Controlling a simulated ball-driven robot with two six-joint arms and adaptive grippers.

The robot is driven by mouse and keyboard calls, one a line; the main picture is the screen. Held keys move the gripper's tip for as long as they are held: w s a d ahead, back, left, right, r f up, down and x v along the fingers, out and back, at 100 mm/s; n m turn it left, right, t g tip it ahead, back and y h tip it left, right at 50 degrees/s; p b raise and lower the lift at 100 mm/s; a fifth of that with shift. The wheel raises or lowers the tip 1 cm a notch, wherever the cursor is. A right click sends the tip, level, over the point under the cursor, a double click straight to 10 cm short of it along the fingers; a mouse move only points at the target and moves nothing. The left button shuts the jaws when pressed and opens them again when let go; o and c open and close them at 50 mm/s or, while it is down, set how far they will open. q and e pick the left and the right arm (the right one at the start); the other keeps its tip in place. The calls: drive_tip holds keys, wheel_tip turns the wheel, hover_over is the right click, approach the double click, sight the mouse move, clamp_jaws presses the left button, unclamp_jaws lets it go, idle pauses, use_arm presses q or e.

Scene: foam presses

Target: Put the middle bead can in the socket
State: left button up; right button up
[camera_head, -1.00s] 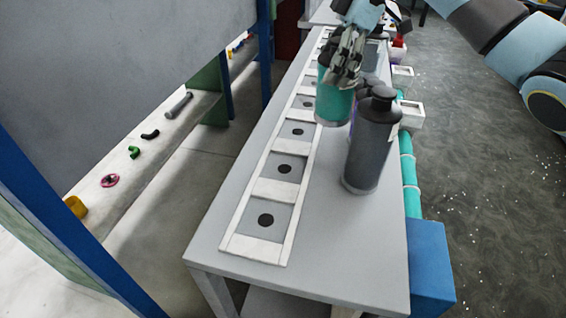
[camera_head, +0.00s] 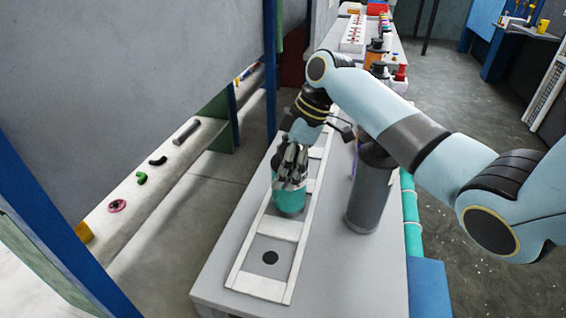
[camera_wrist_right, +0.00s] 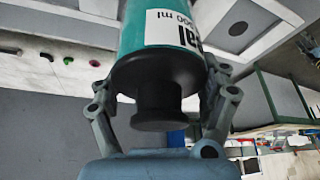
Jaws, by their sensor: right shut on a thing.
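A teal can (camera_head: 288,197) hangs upright in my right gripper (camera_head: 291,166), over the white-framed strip of square sockets (camera_head: 236,272). Its bottom is at the second socket from the near end; whether it touches the socket floor I cannot tell. In the right wrist view the can (camera_wrist_right: 190,38) has a white label, and the fingers (camera_wrist_right: 160,88) close around its black neck above a black cap (camera_wrist_right: 157,108). The nearest socket, with a dark round spot (camera_head: 270,257), is empty. My left gripper is not in view.
A tall dark grey can (camera_head: 367,196) stands on the grey table (camera_head: 332,268), right of the strip. A teal pipe (camera_head: 412,215) and a blue block (camera_head: 428,290) line the table's right side. Large grey panels (camera_head: 120,85) stand left. Several cans are farther back.

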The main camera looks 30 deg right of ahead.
drive_tip(key=o, duration=1.7)
drive_tip(key=b+v, duration=0.2)
drive_tip(key=v, duration=1)
drive_tip(key=shift+s+a, duration=0.1)
drive_tip(key=shift+a, duration=0.05)
